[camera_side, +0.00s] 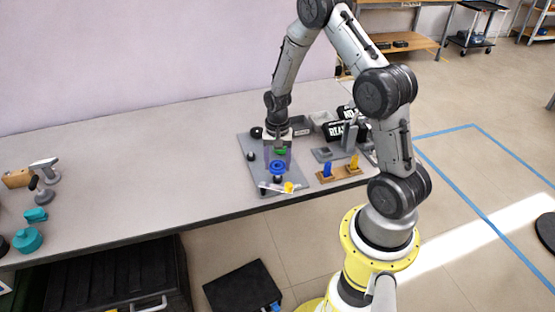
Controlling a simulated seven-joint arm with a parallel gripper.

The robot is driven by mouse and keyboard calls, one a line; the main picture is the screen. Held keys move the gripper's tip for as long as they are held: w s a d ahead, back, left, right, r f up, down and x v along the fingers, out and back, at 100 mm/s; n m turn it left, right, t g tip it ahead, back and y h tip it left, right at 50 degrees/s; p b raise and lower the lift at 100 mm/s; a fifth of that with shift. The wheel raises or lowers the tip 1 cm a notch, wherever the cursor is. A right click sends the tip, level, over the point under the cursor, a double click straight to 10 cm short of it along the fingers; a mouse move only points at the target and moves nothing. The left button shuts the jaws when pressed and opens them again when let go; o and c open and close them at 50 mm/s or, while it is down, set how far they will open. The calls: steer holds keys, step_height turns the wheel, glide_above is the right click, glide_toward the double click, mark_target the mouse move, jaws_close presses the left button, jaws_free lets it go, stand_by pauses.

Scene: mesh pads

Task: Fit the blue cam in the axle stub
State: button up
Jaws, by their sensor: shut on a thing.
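My gripper (277,158) points down over the grey board (252,173) and is shut on the blue cam (277,167). The cam is a small round blue piece at the lower end of the gripper, above the front half of the board. A small dark shape shows directly under the cam. I cannot tell whether this is the axle stub, or whether the cam touches it. A green piece (281,151) shows just above the cam, partly hidden by the gripper.
A yellow piece (289,187) sits at the board's front edge by a pale strip. A wooden holder (340,174) with a blue and a yellow piece stands to the right. Grey bins and black signs (342,127) are behind. The table's left middle is clear.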

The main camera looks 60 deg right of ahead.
mark_target(278, 171)
steer(key=shift+f, duration=1.75)
steer(key=o, duration=1.5)
steer(key=shift+c, duration=0.2)
